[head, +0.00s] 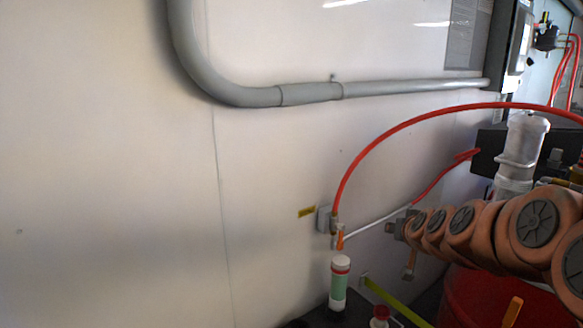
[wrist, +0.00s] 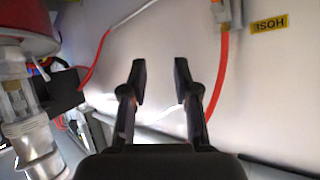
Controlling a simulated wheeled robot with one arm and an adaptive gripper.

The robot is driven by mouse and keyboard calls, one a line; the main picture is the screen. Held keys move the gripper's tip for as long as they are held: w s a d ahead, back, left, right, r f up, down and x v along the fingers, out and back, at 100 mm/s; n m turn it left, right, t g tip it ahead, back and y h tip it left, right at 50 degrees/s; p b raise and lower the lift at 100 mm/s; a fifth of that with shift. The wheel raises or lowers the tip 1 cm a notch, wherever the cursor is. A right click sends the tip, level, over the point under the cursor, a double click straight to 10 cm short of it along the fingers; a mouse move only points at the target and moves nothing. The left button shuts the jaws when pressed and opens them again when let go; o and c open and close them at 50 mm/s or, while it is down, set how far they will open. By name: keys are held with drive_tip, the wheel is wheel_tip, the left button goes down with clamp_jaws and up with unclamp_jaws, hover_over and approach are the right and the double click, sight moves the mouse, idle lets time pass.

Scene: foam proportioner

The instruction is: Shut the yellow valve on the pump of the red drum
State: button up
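The red drum (head: 485,300) is partly in the head view at the lower right. The clear pump (head: 518,150) stands above it. A small yellowish part (head: 577,174) shows beside the pump at the right edge; I cannot tell if it is the valve or how it is set. In the wrist view, which is upside down, the drum (wrist: 25,20) is at the top left with the pump (wrist: 30,135) at the left edge. My gripper (wrist: 160,72) is open and empty, apart from the pump.
Orange-brown rounded bodies with grey discs (head: 538,222) cross the head view before the drum. A red hose (head: 400,125) arches to a wall fitting beside a yellow label (head: 306,211). A green-banded bottle (head: 339,285) stands below. The wall at left is bare.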

drive_tip(key=s+a+f+n+g+y, duration=0.2)
drive_tip(key=s+a+g, duration=0.1)
drive_tip(key=s+a, duration=0.45)
drive_tip(key=s+a+f+g, duration=0.1)
drive_tip(key=s+f+g, duration=0.1)
drive_tip(key=s, duration=0.6)
drive_tip(key=s+a+f+g, duration=0.2)
drive_tip(key=s, duration=0.6)
drive_tip(key=s+a+f+n+g, duration=0.1)
drive_tip(key=s+a+f+g, duration=0.1)
drive_tip(key=s, duration=0.5)
drive_tip(key=shift+s+f+g, duration=0.3)
drive_tip(key=shift+s+g, duration=0.1)
drive_tip(key=s+g, duration=0.1)
drive_tip(key=s, duration=0.3)
drive_tip(key=s+d+g+h, duration=0.1)
drive_tip(key=s, duration=0.4)
drive_tip(key=s+d+f+g, duration=0.1)
drive_tip(key=s+g, duration=0.1)
drive_tip(key=s, duration=0.3)
drive_tip(key=shift+d+m, duration=0.2)
drive_tip(key=shift+m, duration=0.1)
drive_tip(key=shift+c, duration=1)
drive_tip(key=shift+s, duration=0.1)
drive_tip(key=c, duration=0.3)
drive_tip(key=shift+f, duration=0.1)
clamp_jaws()
